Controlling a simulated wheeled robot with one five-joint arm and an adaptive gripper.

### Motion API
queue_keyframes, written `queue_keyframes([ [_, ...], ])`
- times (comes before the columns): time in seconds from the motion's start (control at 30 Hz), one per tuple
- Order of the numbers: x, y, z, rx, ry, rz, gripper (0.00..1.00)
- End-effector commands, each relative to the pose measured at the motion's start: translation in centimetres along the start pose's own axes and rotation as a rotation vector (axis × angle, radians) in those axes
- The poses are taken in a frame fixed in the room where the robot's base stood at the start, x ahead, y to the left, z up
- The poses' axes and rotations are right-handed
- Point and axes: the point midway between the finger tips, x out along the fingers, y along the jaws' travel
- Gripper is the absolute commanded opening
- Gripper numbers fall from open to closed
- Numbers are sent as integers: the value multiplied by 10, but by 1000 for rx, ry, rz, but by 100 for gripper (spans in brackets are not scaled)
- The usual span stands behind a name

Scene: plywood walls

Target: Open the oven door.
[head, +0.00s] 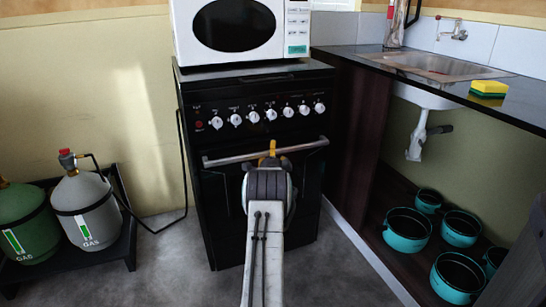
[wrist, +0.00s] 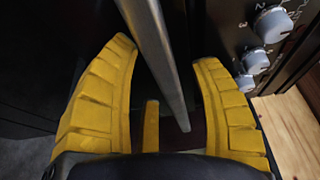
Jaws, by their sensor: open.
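The black oven (head: 222,190) stands against the wall, with a row of white knobs above its door. The door looks shut, and a straight silver handle bar (head: 235,158) runs across its top. My gripper (head: 272,150) is at the middle of the bar; my own arm hides part of the door below. In the wrist view the handle (wrist: 155,50) passes between the two yellow fingers of my gripper (wrist: 167,85). The fingers are apart, with gaps on both sides of the bar. Knobs (wrist: 273,24) show at the upper right there.
A white microwave (head: 242,30) sits on the oven. Gas bottles (head: 85,210) stand in a black rack at left. A counter with a sink (head: 435,67) is at right, with several teal pots (head: 407,230) below. Grey floor is clear beside the oven at left.

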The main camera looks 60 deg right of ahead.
Motion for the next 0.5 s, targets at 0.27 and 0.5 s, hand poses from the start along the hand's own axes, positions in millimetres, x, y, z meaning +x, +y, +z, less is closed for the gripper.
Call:
queue_keyframes([
  [0.27,3,0,0,0,0,1,58],
  [0.5,3,0,0,0,0,1,55],
])
